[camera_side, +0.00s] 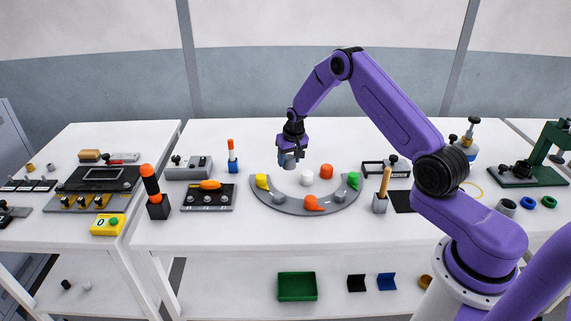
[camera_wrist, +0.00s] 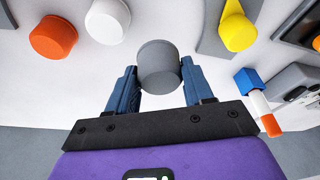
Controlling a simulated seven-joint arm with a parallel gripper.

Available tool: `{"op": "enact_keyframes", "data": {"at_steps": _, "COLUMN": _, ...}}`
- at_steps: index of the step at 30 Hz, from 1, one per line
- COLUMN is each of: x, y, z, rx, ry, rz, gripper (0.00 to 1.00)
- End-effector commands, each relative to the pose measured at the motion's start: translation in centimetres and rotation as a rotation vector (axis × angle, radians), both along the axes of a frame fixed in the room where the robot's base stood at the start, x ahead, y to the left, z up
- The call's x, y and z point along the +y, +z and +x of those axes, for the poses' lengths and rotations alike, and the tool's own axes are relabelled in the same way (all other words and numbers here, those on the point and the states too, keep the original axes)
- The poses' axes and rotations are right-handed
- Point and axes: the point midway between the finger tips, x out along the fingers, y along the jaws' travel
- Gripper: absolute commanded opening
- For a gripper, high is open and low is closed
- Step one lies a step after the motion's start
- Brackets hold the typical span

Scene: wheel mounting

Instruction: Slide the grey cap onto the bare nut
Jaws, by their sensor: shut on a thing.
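My gripper (camera_side: 290,158) is above the table behind the curved grey plate (camera_side: 293,209), fingers pointing down. It is shut on the grey cap (camera_wrist: 159,62), a short round cylinder between both blue fingers in the wrist view. In the side view the cap is small and partly hidden by the fingers. The curved plate carries a yellow piece (camera_side: 262,181), a red-orange piece (camera_side: 313,203) and a green piece (camera_side: 353,180). Low grey bumps (camera_side: 279,197) also show on it; I cannot tell which one is the bare nut.
A white cap (camera_side: 307,177) and an orange cap (camera_side: 327,171) stand loose inside the curve. A blue block with an orange-white stick (camera_side: 232,158) stands behind left. A grey switch panel (camera_side: 207,197) is left of the plate. A wooden-handled tool in a grey holder (camera_side: 380,203) stands right.

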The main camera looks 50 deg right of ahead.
Motion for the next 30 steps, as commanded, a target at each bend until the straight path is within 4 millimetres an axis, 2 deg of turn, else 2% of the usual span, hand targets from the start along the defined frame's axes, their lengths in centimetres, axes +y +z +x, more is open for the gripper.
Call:
{"op": "enact_keyframes", "data": {"at_steps": 5, "x": 0.6, "y": 3.3, "z": -2.6, "rx": -0.002, "ry": -0.001, "rz": -0.001, "gripper": 0.18}}
{"op": "enact_keyframes", "data": {"at_steps": 12, "x": 1.6, "y": 4.8, "z": -6.6, "rx": 0.0, "ry": 0.0, "rz": 0.0, "gripper": 0.18}}
{"op": "enact_keyframes", "data": {"at_steps": 18, "x": 2.2, "y": 6.0, "z": -9.2, "rx": -0.001, "ry": 0.0, "rz": 0.0, "gripper": 0.18}}
{"op": "enact_keyframes", "data": {"at_steps": 24, "x": 2.6, "y": 6.7, "z": -10.7, "rx": -0.001, "ry": -0.001, "rz": 0.0, "gripper": 0.18}}
{"op": "enact_keyframes", "data": {"at_steps": 30, "x": 2.7, "y": 6.8, "z": -11.1, "rx": -0.001, "ry": -0.001, "rz": 0.0, "gripper": 0.18}}
